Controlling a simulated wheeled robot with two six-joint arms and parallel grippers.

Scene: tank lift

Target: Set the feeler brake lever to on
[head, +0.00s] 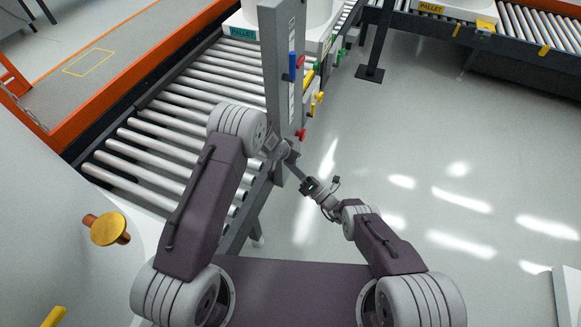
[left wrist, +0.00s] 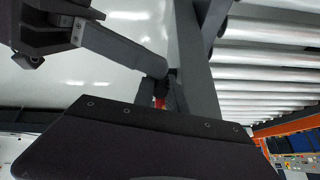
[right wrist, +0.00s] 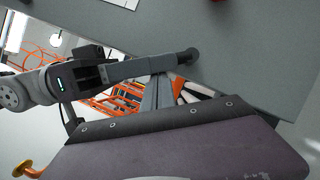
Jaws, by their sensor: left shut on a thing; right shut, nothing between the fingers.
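A grey upright panel (head: 280,60) carries coloured levers; which one is the feeler brake cannot be read. A red lever (head: 301,134) is low on its right side. My left gripper (head: 279,150) is at the panel's lower end. In the left wrist view, something red (left wrist: 160,102) shows at its fingers, partly hidden by the dark gripper body; the gripper is shut on it, apparently a red lever. My right gripper (head: 299,175) is shut and empty, in front of and below the panel. The right wrist view shows the panel's grey face (right wrist: 240,50) close by.
A blue lever (head: 292,66), a yellow lever (head: 308,79) and green knobs sit higher on the panel. A roller conveyor (head: 165,140) runs on the left, with an orange rail beside it. Open floor (head: 450,180) lies to the right.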

